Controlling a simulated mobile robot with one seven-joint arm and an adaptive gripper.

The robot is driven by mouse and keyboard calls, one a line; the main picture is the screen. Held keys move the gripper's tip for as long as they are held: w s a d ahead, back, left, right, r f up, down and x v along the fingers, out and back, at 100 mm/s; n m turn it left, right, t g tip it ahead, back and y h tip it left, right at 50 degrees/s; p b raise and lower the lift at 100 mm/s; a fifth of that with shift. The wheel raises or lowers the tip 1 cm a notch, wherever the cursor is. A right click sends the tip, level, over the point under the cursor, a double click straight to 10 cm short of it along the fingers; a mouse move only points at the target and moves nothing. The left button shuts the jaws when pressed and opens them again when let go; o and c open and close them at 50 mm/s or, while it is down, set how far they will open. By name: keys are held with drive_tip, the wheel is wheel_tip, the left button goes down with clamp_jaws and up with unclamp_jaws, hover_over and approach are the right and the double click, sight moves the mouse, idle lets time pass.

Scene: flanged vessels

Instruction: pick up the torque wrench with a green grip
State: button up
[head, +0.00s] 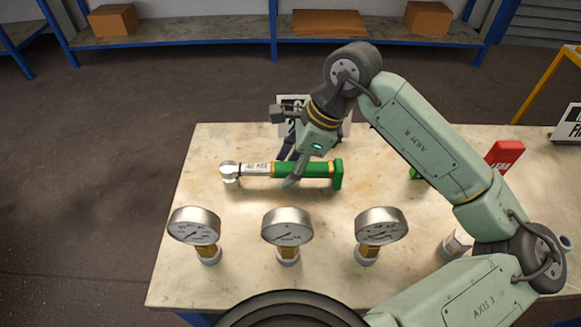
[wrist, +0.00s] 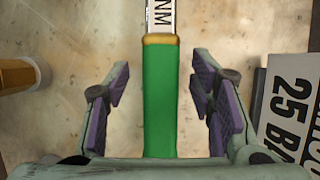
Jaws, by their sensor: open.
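The torque wrench with a green grip (head: 308,170) lies across the table, its silver ratchet head to the left and its green end to the right. In the wrist view its green grip (wrist: 160,100) runs up the middle, with a gold collar and a white label marked NM beyond it. My gripper (head: 290,170) is over the green grip in the head view. In the wrist view my gripper (wrist: 160,95) is open, with one purple-padded finger on each side of the grip and a visible gap on both sides. Part of the grip is hidden behind my gripper in the head view.
Three pressure gauges (head: 288,228) stand in a row along the near part of the pale table (head: 225,280). A sign block marked 25 BA (wrist: 290,110) is close on the right in the wrist view.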

drive_tip(key=shift+c, duration=0.4)
clamp_jaws()
drive_tip(key=shift+w+r, duration=0.1)
drive_tip(key=shift+r, duration=0.05)
